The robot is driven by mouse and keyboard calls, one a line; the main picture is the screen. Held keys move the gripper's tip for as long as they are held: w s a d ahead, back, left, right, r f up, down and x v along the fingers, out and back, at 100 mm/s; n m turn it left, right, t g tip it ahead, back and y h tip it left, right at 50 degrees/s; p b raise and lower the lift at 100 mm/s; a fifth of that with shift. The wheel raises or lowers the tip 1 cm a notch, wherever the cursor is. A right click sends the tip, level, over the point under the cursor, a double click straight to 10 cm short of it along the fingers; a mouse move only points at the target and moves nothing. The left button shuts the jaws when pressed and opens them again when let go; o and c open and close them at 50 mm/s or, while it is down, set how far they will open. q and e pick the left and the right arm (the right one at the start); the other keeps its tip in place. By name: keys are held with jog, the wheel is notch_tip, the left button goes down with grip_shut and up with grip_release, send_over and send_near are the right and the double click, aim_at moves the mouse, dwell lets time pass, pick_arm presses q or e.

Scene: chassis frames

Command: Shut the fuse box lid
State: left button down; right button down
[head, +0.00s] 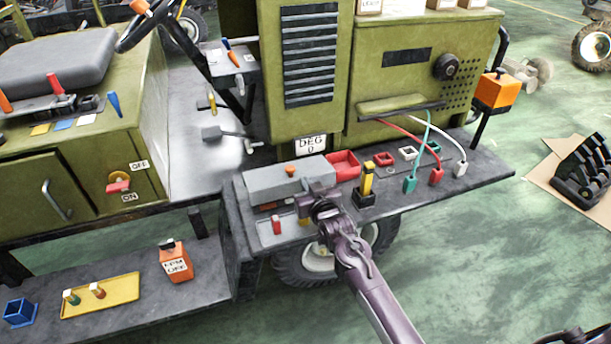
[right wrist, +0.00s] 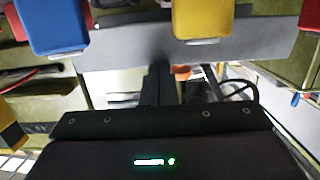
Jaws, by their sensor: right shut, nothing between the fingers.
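The grey fuse box lid (head: 283,184) with an orange knob (head: 290,171) is on the ledge in the head view. A red fuse (head: 277,225) shows in front of it, so the lid is not flat over the box; its exact angle is unclear. My right gripper (head: 322,207) is at the lid's right front corner, shut and empty. I cannot tell whether it touches the lid. In the right wrist view its dark fingers (right wrist: 158,84) point at a grey surface, with a blue block (right wrist: 52,25) and a yellow block (right wrist: 203,20) above.
A red bin (head: 343,165) and a yellow-handled lever (head: 367,183) stand right of the box. Red, teal and white cables (head: 461,169) are plugged farther right. A yellow tray (head: 100,296) and orange canister (head: 175,262) are on the lower step.

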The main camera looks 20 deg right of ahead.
jog(key=shift+s+f, duration=0.1)
jog(key=shift+f, duration=0.7)
jog(key=shift+d, duration=0.1)
jog(key=shift+r, duration=0.1)
